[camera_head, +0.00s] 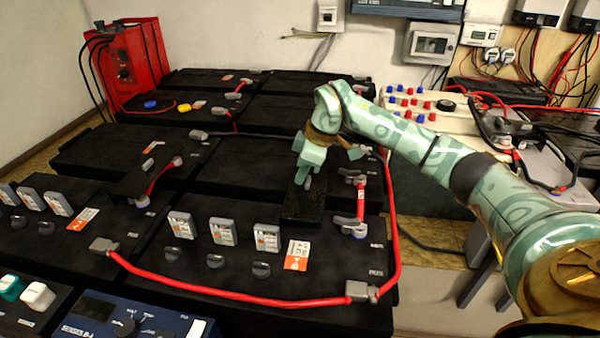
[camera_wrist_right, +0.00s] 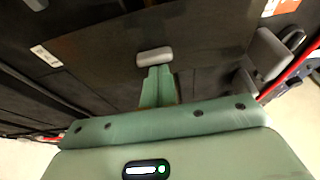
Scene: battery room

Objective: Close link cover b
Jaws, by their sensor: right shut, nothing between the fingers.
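My right gripper (camera_head: 306,180) is shut and empty, pointing down at a dark flat cover (camera_head: 303,205) on the right front battery block. In the right wrist view my shut fingers (camera_wrist_right: 157,75) end right at a small grey tab (camera_wrist_right: 154,57) on a dark panel; I cannot tell if they touch it. A short red link (camera_head: 361,195) lies uncovered to the right of this cover. A second dark cover (camera_head: 132,172) stands on the left block, beside another short red link (camera_head: 163,175). I can read no letter on either cover. My left gripper is not in view.
A long red cable (camera_head: 230,297) crosses the front of the blocks and runs up their right side. Grey switches (camera_head: 223,232) and dark knobs (camera_head: 261,269) stand in front of the cover. A red charger (camera_head: 128,60) stands at the back left.

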